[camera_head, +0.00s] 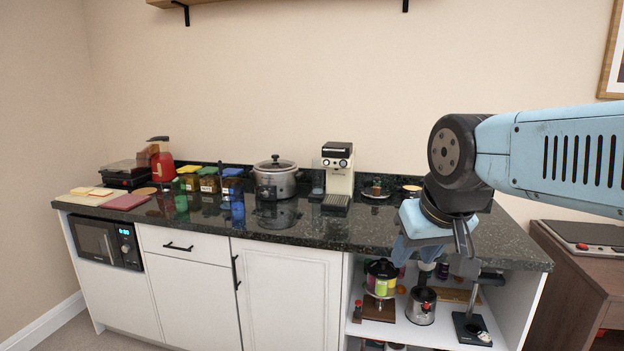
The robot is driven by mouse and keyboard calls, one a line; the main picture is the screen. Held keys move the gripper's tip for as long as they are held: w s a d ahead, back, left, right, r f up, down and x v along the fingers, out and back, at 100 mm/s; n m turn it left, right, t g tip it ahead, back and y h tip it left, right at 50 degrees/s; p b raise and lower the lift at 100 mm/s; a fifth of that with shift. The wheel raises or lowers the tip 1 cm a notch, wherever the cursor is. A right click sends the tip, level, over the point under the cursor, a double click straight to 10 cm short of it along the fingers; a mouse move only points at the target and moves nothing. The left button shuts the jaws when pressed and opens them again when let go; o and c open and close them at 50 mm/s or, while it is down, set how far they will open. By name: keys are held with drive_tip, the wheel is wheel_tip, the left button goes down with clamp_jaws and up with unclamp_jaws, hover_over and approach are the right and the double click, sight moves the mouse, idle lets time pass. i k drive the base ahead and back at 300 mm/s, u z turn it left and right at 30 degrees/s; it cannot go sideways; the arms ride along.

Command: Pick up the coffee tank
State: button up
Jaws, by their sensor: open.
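No object is clearly recognisable as the coffee tank. A cream and black coffee machine (338,176) stands upright at the back of the dark counter, right of the slow cooker. On the open shelf below the counter are a glass-like pot with a dark lid (380,275) and a steel canister (421,306); either could be a tank. My gripper (462,240) is open and points downward at the counter's right front, above the shelf opening. It appears empty and apart from these things, and my wrist hides part of the counter.
A saucer (375,194) sits right of the coffee machine. A black stand (472,328) occupies the shelf. The front middle counter is clear.

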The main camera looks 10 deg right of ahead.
sight(318, 170)
drive_tip(key=u, duration=0.1)
drive_tip(key=i, duration=0.65)
drive_tip(key=u, duration=0.65)
drive_tip(key=i, duration=0.5)
drive_tip(key=u, duration=0.15)
